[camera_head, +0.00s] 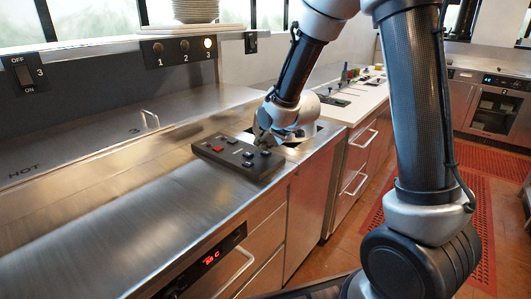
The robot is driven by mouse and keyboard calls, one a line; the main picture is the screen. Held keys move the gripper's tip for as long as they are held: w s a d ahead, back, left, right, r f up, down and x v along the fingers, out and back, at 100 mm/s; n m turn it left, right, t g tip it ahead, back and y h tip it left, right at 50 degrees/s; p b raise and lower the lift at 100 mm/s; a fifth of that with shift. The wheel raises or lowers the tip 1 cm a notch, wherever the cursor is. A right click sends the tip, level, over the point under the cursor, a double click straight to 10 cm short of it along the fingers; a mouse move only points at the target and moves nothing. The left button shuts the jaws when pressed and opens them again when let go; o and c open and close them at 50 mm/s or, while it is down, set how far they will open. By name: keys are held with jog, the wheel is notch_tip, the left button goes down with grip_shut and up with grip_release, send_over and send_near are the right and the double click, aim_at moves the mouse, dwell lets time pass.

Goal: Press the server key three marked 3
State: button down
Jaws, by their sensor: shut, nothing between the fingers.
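A black key box (228,156) lies on the steel counter in the middle of the head view. It has one red key (218,149) at its left and several dark keys across its top. The markings on the keys are too small to read. My gripper (262,142) is shut and empty, pointing down over the far right part of the box. I cannot tell whether its tips touch a key. My gripper hides part of the box's far right corner.
A wall panel (172,51) has lamps numbered 1, 2 and 3; lamp 3 (208,43) glows. Plates (195,10) stand on a shelf. The steel counter (120,215) is clear at front left. A white worktop (355,102) lies beyond.

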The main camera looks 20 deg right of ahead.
aim_at(263, 153)
jog(key=shift+f, duration=0.35)
jog(key=shift+r, duration=0.45)
notch_tip(263, 153, up, 6)
dwell(0.7)
